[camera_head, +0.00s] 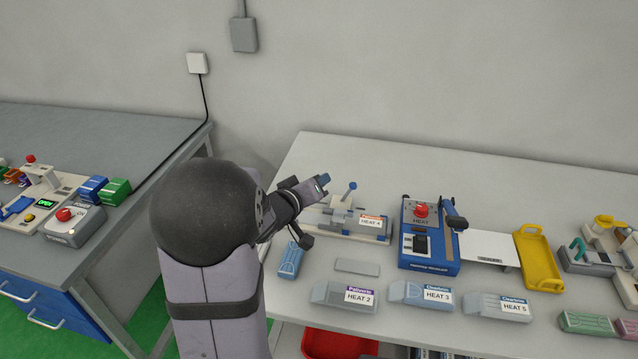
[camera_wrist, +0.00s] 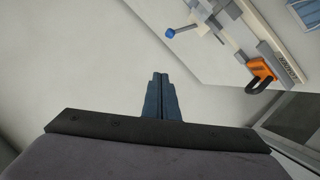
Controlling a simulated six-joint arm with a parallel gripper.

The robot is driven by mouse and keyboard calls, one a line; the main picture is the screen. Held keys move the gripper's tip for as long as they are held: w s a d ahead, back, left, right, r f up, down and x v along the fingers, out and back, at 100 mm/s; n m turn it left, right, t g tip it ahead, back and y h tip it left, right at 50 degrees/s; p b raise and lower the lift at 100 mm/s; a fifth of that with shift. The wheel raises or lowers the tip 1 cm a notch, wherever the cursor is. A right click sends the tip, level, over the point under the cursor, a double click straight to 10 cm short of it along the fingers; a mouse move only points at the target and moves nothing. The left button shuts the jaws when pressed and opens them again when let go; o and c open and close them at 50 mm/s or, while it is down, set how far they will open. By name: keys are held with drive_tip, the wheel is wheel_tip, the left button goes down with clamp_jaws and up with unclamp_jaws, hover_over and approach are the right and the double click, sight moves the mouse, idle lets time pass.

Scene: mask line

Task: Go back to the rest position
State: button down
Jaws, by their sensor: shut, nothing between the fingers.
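My gripper (camera_head: 322,181) is above the back left part of the right-hand table (camera_head: 305,152), left of the blue-knobbed lever on the HEAT 4 fixture (camera_head: 352,222). It is apart from everything around it. In the wrist view my gripper (camera_wrist: 160,78) shows its two dark blue fingers pressed together with nothing between them. Part of a fixture with a blue knob (camera_wrist: 169,33) shows at the top of the wrist view.
A blue HEAT machine (camera_head: 430,258) with a red button stands right of the fixture, and a yellow tray (camera_head: 540,258) beyond it. Labelled grey blocks (camera_head: 343,296) line the front. Another bench (camera_head: 90,130) stands left across a gap. A grey wall (camera_head: 400,70) rises behind.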

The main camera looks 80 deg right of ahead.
drive_tip(key=shift+a+r, duration=0.15)
drive_tip(key=shift+a, duration=0.25)
